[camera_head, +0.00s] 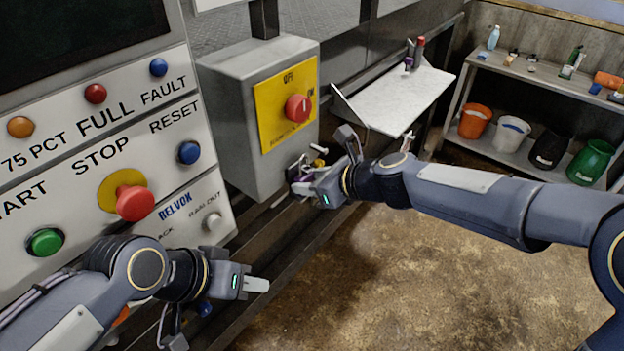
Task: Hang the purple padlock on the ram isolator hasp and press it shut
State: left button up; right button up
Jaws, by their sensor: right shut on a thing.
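The grey ram isolator box (257,110) has a yellow plate with a red rotary knob (298,108). My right gripper (299,186) is at the lower right corner of this box, shut on the purple padlock (296,170). Only a small part of the padlock shows; its shackle is too small and covered to make out. Small pale and yellow parts (317,152) stick out just above the gripper, by the box's lower edge; I cannot tell which is the hasp or whether the padlock touches it. My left gripper (256,285) is empty, low in front of the button panel; its finger gap cannot be made out.
The button panel (100,160) with a red stop button (135,203) stands at left. A white shelf (395,95) holds small red and purple items. A bench (540,80) with bottles and several buckets is at the back right. The floor (400,270) is clear.

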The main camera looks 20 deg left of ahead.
jog(key=shift+f, duration=0.15)
jog(key=o, duration=1)
jog(key=shift+c, duration=0.2)
jog(key=shift+c, duration=0.4)
jog(key=shift+p+v, duration=0.8)
jog(key=shift+v, duration=1.45)
jog(key=shift+p+v, duration=0.3)
jog(key=shift+v, duration=0.95)
